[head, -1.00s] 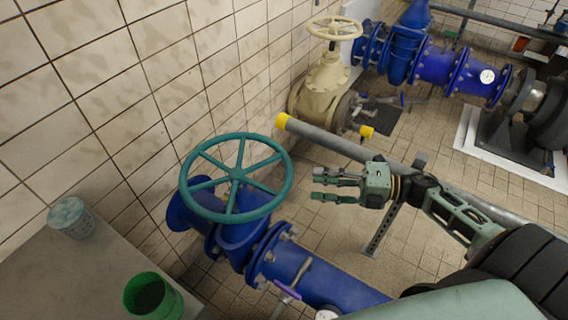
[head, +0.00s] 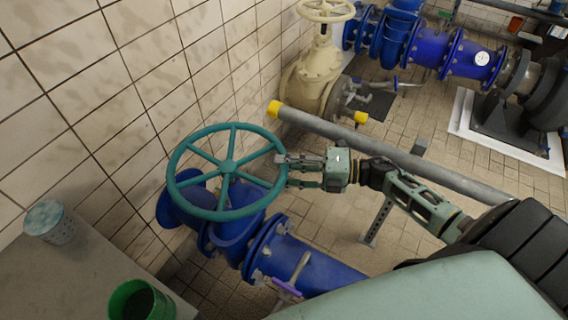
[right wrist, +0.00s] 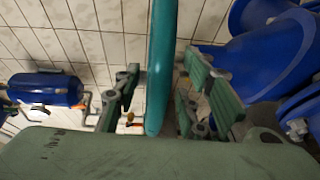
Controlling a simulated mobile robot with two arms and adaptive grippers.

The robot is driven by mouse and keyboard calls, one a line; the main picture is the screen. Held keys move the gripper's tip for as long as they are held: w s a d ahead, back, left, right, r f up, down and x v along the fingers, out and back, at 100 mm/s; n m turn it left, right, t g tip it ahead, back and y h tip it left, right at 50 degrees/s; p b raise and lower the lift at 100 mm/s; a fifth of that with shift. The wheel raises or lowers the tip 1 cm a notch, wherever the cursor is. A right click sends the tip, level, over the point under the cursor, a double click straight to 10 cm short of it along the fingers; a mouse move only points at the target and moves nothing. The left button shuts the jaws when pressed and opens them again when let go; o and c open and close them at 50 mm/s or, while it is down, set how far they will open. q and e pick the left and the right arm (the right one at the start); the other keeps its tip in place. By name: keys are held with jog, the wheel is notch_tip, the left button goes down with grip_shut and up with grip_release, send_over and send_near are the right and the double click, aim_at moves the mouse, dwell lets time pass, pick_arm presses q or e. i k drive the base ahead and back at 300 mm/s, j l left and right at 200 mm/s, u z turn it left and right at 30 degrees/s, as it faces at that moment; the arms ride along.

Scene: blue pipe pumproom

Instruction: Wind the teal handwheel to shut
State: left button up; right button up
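The teal handwheel (head: 229,165) sits on top of a blue valve (head: 240,228) in the head view. It has a round rim with several spokes. My right gripper (head: 284,170) is at the right side of the rim, reaching in from the right. In the right wrist view the teal rim (right wrist: 161,70) passes between the two fingers of my right gripper (right wrist: 158,100). The fingers stand apart, with a gap on the left side of the rim, so they are open around it. My left gripper is not in the head view.
A grey pipe with yellow ends (head: 320,124) runs behind my right arm. A beige valve with its own handwheel (head: 320,75) stands at the back. A green cup (head: 118,300) and a perforated pale cup (head: 48,222) stand on the grey surface at lower left. Tiled wall lies behind.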

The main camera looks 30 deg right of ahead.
aim_at(228, 169)
jog(key=k+j+z, duration=0.15)
jog(key=z, duration=0.25)
jog(key=k+j+z, duration=0.35)
jog(key=i, duration=0.1)
